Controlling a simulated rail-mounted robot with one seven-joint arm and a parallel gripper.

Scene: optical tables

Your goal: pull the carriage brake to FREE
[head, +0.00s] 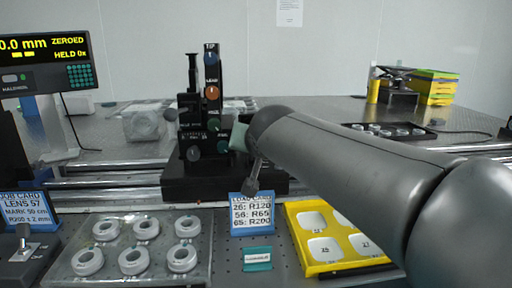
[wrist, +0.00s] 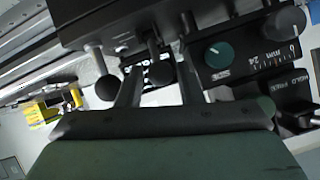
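The carriage (head: 205,180) is a black block on the rail, bearing a dark upright stage with several knobs. In the wrist view its dark underside or side (wrist: 120,22) fills the top. A small plate (wrist: 292,82) at the right edge appears to read HELD and FREE; which way the brake is set there I cannot tell. My gripper (wrist: 163,65) has its two fingers apart, pointing at the carriage. A black ball-ended lever (wrist: 160,73) shows between the fingers, with gaps beside it. A second black ball (wrist: 107,88) is left of the fingers. In the head view my arm hides the fingers.
A green-faced dial (wrist: 218,54) and a scale sit close right of the fingers. A tray of ring mounts (head: 72,262), a card (head: 251,213) and a yellow tray (head: 296,232) lie in front of the rail.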

